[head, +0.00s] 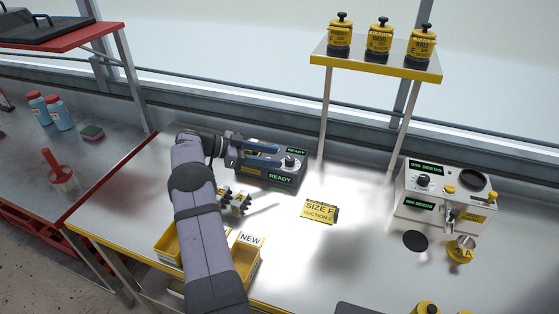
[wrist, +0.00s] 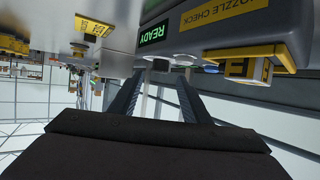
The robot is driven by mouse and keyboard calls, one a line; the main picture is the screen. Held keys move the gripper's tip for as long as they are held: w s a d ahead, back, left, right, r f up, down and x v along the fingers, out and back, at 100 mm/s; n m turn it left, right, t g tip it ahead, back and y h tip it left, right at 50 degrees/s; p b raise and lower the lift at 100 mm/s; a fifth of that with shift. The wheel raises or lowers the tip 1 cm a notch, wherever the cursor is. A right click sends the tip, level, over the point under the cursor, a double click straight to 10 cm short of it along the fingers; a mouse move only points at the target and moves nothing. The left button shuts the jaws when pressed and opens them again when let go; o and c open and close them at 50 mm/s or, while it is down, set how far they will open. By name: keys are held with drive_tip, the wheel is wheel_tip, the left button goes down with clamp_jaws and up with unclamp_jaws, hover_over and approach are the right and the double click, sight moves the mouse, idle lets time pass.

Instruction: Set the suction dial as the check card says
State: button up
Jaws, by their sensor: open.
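The check card (head: 320,211) lies flat on the bench, yellow, reading SIZE F and what looks like SUCTION 2. It seems to show in the wrist view (wrist: 93,27). A dark nozzle check box (head: 268,180) shows READY and has a round light knob (head: 291,161) on top. The white seeder (head: 445,212) at the right carries a black-and-white dial (head: 423,181) between two seed displays; its setting is too small to read. My gripper (head: 281,155) is open and empty over the check box, its fingertips near the knob. The fingers also show apart in the wrist view (wrist: 157,72).
A yellow bin (head: 247,262) marked NEW and small black-and-yellow pieces (head: 239,203) lie by my arm. A shelf (head: 375,66) with several yellow jars stands behind. A black disc (head: 415,240) and a brass part marked A (head: 462,249) sit before the seeder.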

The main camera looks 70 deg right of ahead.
drive_tip(key=shift+v, duration=1)
drive_tip(key=w+d+r+n+t+h+p, duration=0.1)
drive_tip(key=d+r+n+t+h+p, duration=0.35)
drive_tip(key=d, duration=0.55)
drive_tip(key=w+d+r+n+t+h+p, duration=0.1)
drive_tip(key=d+r+n+t+h, duration=0.2)
drive_tip(key=d+r+n+t, duration=0.45)
drive_tip(key=n+t+y+p, duration=0.3)
drive_tip(key=n+y+p, duration=0.2)
drive_tip(key=n+y, duration=0.55)
approach(290, 159)
drive_tip(key=d+m+y, duration=0.1)
drive_tip(key=m, duration=0.1)
drive_tip(key=shift+p+x, duration=1.4)
drive_tip(key=shift+x, duration=2.6)
